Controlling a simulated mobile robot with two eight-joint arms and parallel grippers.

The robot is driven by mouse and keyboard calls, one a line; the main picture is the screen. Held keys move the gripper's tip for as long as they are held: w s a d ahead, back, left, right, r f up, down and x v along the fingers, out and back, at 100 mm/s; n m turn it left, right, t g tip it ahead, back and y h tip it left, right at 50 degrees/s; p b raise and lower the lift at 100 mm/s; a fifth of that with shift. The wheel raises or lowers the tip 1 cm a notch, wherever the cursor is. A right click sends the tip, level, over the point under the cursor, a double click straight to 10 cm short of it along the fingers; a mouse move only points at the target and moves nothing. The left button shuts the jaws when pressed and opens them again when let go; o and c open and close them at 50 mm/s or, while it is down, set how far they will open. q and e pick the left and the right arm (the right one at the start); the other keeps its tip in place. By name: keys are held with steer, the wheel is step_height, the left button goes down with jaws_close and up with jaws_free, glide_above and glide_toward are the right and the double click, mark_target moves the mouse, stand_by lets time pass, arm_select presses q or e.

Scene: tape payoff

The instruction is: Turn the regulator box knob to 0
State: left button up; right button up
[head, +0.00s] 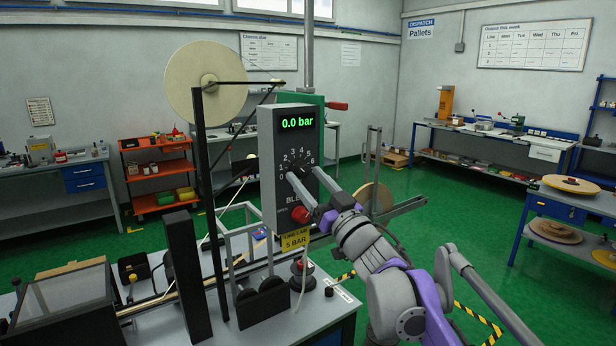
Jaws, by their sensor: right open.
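The grey regulator box (266,150) stands upright on the bench at the centre. Its green display (297,122) reads 0.0 bar. Below the display is a dial marked from 0 to 6, with a dark knob (301,171) at its middle. My right gripper (304,173) reaches in from the lower right. Its two fingers are apart, one on each side of the knob area. The fingers partly cover the knob, so I cannot tell where it points or whether they touch it. My left gripper is not in view.
A red button (300,214) sits low on the box, close to my right gripper. A yellow 5 BAR tag (296,241) hangs below. A large tape reel (190,75) on a black post stands left of the box.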

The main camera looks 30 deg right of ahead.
steer(key=shift+w+r, duration=0.1)
steer(key=shift+w, duration=0.1)
jaws_close()
stand_by(0.3)
